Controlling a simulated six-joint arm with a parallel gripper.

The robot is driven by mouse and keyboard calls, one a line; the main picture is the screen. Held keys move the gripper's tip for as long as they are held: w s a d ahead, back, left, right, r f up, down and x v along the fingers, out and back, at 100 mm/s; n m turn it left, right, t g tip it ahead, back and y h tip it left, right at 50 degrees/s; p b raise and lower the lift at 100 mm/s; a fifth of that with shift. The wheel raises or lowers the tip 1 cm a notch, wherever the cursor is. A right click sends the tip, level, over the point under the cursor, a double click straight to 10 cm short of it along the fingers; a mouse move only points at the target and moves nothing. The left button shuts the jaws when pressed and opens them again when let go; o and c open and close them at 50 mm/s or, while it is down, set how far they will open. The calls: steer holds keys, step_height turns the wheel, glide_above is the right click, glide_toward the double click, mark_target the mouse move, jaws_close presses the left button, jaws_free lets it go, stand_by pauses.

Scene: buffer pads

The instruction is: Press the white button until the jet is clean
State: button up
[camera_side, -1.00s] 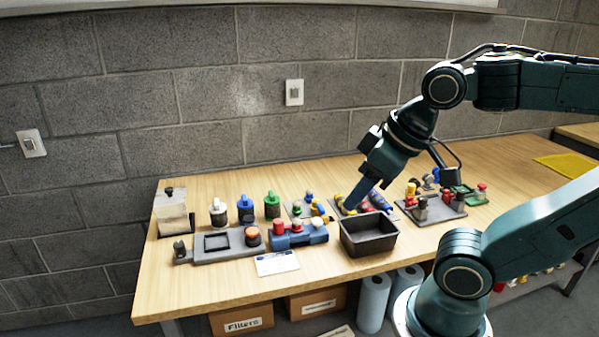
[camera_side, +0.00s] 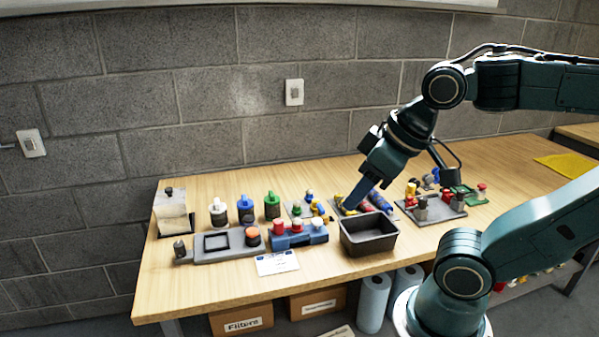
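My gripper (camera_side: 350,208) points down and left, to the right of the block and just behind a dark open bin. It is apart from the white button. Its fingers look like one narrow dark-blue shape, so I cannot tell if they are open. No jet can be made out.
The dark bin (camera_side: 369,246) stands right of the block. Bottles with white (camera_side: 218,212), blue (camera_side: 245,209) and green (camera_side: 272,206) caps stand behind left. A grey tray (camera_side: 222,254) and printed card (camera_side: 277,263) lie at the front. Coloured valve parts sit at right.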

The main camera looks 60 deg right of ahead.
steer(key=shift+w, duration=0.1)
jaws_close()
steer(key=w+d+f+m+g, duration=0.2)
steer(key=w+d+m+g, duration=0.1)
steer(key=w+d+m, duration=0.95)
steer(key=w+d+f+m+g, duration=0.1)
steer(key=w+d+f+m, duration=0.2)
steer(key=d+f+m, duration=0.2)
steer(key=w+d+f+m+g, duration=0.1)
steer(key=w+d+f+m, duration=0.2)
steer(key=d+f+m, duration=0.2)
steer(key=d+m, duration=0.2)
steer(key=m, duration=0.2)
steer(key=shift+w+d+f+g, duration=0.3)
steer(key=shift+d, duration=0.05)
steer(key=shift+m, duration=0.25)
